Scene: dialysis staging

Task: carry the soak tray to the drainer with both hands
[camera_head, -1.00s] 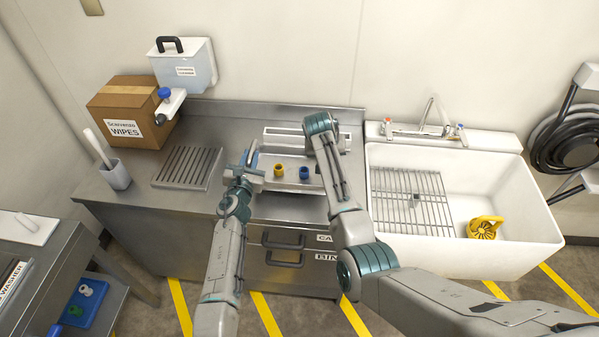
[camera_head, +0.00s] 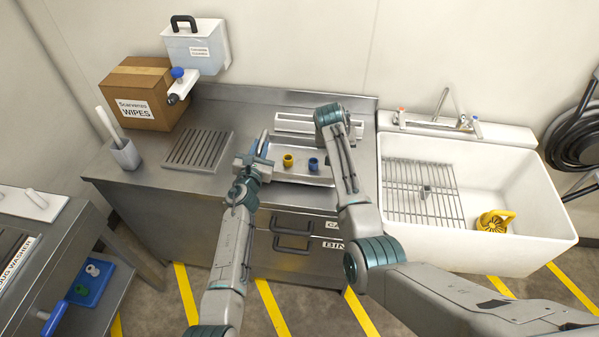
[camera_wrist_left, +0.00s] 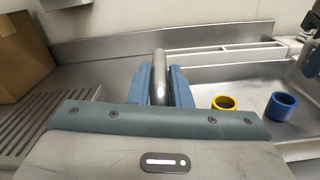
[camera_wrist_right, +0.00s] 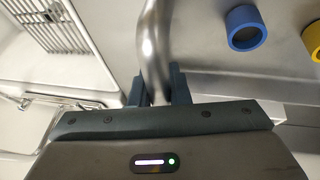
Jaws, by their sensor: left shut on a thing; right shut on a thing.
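The soak tray (camera_head: 300,178) is a shallow metal tray on the steel counter, with a yellow ring (camera_head: 288,160) and a blue ring (camera_head: 314,164) in it. My left gripper (camera_wrist_left: 160,82) is shut on the bar handle at the tray's left end. My right gripper (camera_wrist_right: 156,88) is shut on the curved bar handle at the other end; my arm hides it in the head view. The tray looks level; I cannot tell whether it touches the counter. A ribbed drainer plate (camera_head: 198,150) lies on the counter left of the tray.
A white sink (camera_head: 520,185) with a wire rack (camera_head: 421,190) and a yellow item (camera_head: 494,220) is at the right. A white divided rack (camera_head: 296,124) is behind the tray.

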